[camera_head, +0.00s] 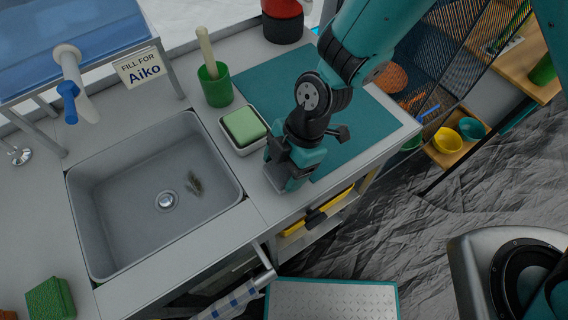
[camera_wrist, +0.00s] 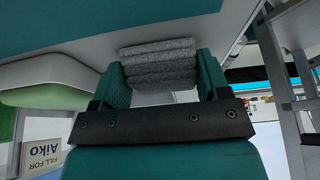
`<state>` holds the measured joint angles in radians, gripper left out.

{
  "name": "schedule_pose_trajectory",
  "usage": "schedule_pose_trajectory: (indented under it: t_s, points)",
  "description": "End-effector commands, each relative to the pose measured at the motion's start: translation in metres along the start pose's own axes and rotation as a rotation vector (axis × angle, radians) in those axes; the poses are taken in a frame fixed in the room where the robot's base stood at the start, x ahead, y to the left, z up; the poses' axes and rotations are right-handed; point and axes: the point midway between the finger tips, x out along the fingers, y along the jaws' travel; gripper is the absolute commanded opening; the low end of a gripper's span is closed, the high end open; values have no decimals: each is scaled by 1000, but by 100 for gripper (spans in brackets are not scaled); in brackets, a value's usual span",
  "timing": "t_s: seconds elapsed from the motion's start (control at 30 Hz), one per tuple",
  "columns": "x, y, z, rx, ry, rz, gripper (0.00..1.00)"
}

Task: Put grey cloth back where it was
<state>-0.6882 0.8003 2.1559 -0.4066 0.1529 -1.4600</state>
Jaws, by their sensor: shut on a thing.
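My gripper (camera_head: 284,178) is at the front edge of the counter, right of the sink and just in front of the soap dish. In the wrist view my gripper (camera_wrist: 160,72) is shut on the grey cloth (camera_wrist: 160,62), a folded stack of several layers held between the two teal fingers. In the head view the cloth is mostly hidden by the gripper. I cannot tell whether the cloth touches the counter.
A white dish with a green sponge (camera_head: 244,125) stands close behind my gripper. A green cup with a brush (camera_head: 214,84) is behind it. The sink (camera_head: 150,215) lies left. A teal mat (camera_head: 345,140) covers the right counter.

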Motion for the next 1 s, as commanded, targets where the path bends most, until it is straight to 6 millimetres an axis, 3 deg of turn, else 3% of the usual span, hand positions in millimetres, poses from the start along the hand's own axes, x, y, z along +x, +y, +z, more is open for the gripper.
schedule_pose_trajectory:
  t_s: [0.1,0.13,0.23,0.63,1.0]
  points:
    - [3,0,2,0,0,0,35]
    - [3,0,1,0,0,0,71]
    - [2,0,1,1,0,-1,94]
    - [-6,1,0,1,0,1,95]
    - [-83,1,1,1,0,6,95]
